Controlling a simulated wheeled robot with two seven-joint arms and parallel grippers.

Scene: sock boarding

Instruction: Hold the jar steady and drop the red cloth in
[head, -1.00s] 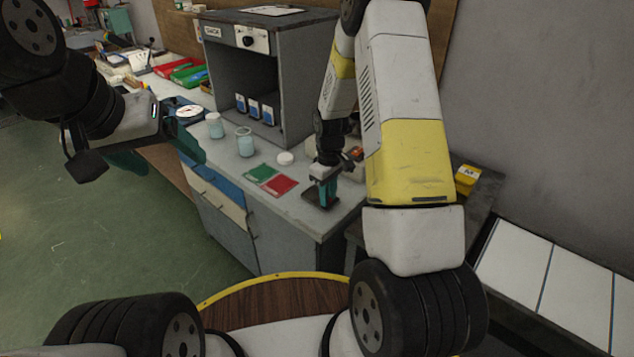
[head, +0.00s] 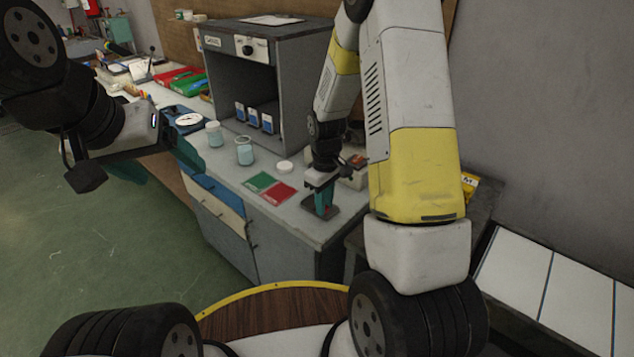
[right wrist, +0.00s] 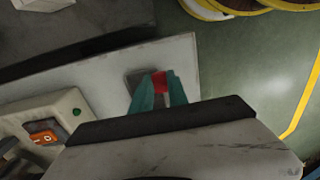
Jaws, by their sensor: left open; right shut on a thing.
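A glass jar (head: 244,151) with pale blue contents stands on the grey bench in the head view. A second, similar jar (head: 215,133) stands behind it to the left. My left gripper (head: 168,170) is open and empty, left of the jars and apart from them. My right gripper (head: 322,203) points down over a dark square pad (head: 334,211) near the bench's front right. It is shut on the red cloth (right wrist: 159,80), seen between the teal fingertips in the right wrist view. Whether the cloth touches the pad cannot be told.
A green square (head: 260,181) and a red square (head: 279,194) lie flat before the jars, with a white disc (head: 285,167) behind them. A grey cabinet (head: 312,80) stands behind. A box with an orange switch (right wrist: 43,137) sits near my right gripper.

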